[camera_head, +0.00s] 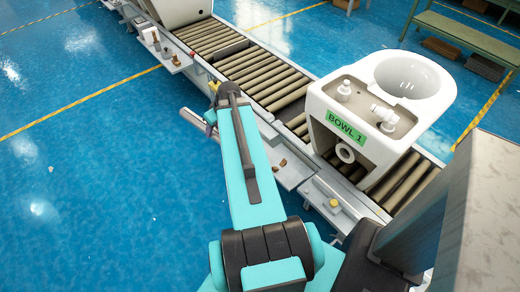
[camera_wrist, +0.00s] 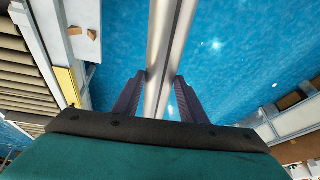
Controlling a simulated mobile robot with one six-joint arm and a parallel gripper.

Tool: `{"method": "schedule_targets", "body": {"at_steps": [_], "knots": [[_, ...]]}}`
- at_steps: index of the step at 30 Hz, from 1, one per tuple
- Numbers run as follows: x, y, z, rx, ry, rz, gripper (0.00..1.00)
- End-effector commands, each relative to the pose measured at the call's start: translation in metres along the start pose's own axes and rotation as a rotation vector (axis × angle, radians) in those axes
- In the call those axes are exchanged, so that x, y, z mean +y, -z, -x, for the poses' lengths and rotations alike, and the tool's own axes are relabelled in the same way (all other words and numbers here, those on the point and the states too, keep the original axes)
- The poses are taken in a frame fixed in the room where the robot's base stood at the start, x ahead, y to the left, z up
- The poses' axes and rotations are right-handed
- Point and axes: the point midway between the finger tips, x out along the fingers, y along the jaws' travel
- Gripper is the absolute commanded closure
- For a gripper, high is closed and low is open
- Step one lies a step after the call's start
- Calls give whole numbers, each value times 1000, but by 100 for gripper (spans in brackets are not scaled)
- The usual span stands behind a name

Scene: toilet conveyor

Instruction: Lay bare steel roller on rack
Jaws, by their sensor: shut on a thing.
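My gripper (camera_wrist: 159,88) is shut on a bare steel roller (camera_wrist: 166,35). In the wrist view the shiny roller runs from the top edge down between the two purple fingers. Blue floor shows on both sides of it. In the head view my gripper (camera_head: 211,119) is beyond the end of my teal arm, left of the conveyor. A pale grey bar (camera_head: 194,120) beside it looks like the held roller, partly hidden by the arm. I cannot clearly make out the rack in either view.
The roller conveyor (camera_head: 272,82) runs diagonally, with dark gaps between some rollers. A white toilet bowl marked BOWL 1 (camera_head: 345,127) stands on it. Side shelves (camera_head: 172,60) with small parts line its near edge. Open blue floor (camera_head: 80,170) lies left.

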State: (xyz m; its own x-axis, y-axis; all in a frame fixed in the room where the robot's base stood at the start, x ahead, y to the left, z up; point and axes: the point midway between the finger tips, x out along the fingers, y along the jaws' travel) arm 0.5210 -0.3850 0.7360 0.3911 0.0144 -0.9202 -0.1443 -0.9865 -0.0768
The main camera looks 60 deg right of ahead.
Motion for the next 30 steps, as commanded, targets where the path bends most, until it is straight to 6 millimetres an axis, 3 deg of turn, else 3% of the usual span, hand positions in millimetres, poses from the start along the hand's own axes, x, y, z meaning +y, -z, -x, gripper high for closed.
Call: {"method": "schedule_targets", "body": {"at_steps": [15, 30], "knots": [[67, -100, -41, 7, -9, -72, 100], [111, -199, -73, 16, -23, -148, 100]]}}
